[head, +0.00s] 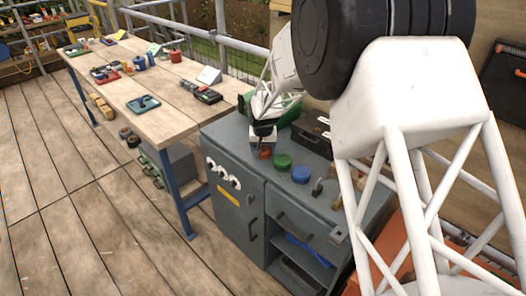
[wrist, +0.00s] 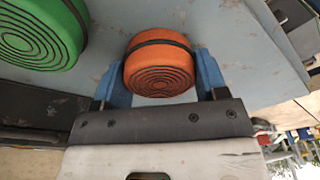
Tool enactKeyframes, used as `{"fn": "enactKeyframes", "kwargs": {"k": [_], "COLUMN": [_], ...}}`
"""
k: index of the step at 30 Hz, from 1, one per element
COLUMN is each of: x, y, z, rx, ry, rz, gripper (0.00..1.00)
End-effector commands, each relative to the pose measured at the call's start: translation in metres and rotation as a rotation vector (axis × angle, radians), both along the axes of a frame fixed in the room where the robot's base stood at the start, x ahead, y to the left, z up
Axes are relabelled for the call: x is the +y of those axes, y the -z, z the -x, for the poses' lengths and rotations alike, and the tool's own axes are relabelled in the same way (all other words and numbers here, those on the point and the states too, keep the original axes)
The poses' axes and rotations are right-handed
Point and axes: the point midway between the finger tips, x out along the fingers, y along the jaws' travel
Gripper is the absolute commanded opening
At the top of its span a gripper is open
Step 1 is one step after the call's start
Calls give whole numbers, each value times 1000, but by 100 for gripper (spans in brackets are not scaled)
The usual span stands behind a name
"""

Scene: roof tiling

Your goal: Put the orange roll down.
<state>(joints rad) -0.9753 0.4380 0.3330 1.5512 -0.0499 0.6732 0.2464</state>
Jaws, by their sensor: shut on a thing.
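The orange roll (wrist: 160,68) has a dark band around it and spiral rings on its end. It sits between the two blue fingers of my gripper (wrist: 161,80) in the wrist view, and the gripper is shut on it. In the head view the orange roll (head: 265,153) shows small at the left end of the grey cabinet top, just below my gripper (head: 264,140). I cannot tell whether the roll touches the surface. My arm hides part of the cabinet top.
A green roll (head: 282,162) stands close to the orange one; it also shows in the wrist view (wrist: 38,32). A blue roll (head: 301,174) is farther right on the grey cabinet (head: 232,145). A dark box (head: 312,132) lies behind. A long wooden workbench (head: 165,92) adjoins at left.

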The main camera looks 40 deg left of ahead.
Motion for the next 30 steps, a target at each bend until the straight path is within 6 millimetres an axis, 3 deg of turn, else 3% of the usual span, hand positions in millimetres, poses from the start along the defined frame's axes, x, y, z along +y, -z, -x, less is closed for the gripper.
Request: {"fn": "enactKeyframes", "kwargs": {"k": [11,20,30], "x": [0,0,-37], "y": [-6,-37,-41], "z": [0,0,26], "rx": [-1,-1,-1], "ry": [0,0,0], "rz": [-1,-3,-1], "gripper": [36,36,36]}}
